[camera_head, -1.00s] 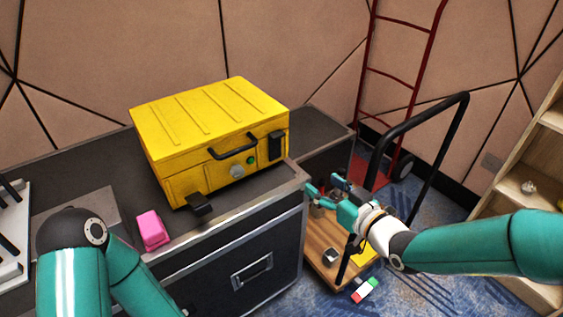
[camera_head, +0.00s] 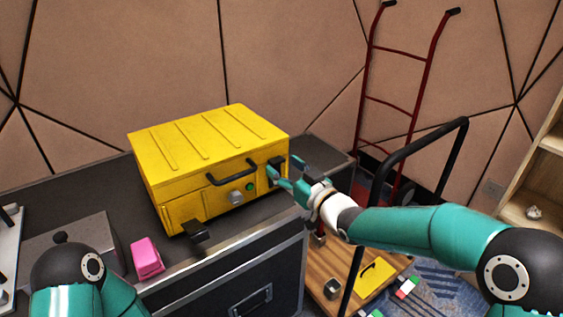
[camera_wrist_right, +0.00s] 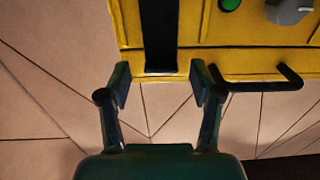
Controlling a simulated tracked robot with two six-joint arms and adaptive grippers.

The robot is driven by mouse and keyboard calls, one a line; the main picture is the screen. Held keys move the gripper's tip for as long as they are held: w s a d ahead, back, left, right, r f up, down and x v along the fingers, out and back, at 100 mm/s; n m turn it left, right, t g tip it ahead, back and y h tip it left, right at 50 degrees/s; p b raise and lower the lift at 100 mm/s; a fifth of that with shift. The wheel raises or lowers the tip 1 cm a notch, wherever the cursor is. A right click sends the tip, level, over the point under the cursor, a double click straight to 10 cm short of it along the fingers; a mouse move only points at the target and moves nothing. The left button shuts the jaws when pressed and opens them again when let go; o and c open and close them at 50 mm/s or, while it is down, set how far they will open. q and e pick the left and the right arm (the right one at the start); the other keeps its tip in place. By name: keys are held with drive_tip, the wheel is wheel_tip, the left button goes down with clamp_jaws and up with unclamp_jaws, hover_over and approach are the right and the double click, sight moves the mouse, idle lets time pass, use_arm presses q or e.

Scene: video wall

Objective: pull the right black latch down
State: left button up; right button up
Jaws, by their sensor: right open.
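The yellow case (camera_head: 205,150) stands on the dark chest. Its right black latch (camera_wrist_right: 160,35) lies upright against the front face, partly hidden by my fingers in the head view. The left black latch (camera_head: 195,231) sticks out from the front at the lower left. My right gripper (camera_head: 284,167) is open at the right latch. In the right wrist view, which looks upside down, its fingertips (camera_wrist_right: 160,84) are spread either side of the latch's end, with a gap on both sides. My left arm is at the lower left; its gripper is out of view.
A black carry handle (camera_head: 231,173), a green button (camera_head: 250,187) and a grey knob (camera_head: 236,197) are left of the right latch. A pink block (camera_head: 147,257) lies on the chest. A trolley with a black bar (camera_head: 440,150) stands to the right.

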sight(278, 160)
drive_tip(key=shift+x, duration=1.55)
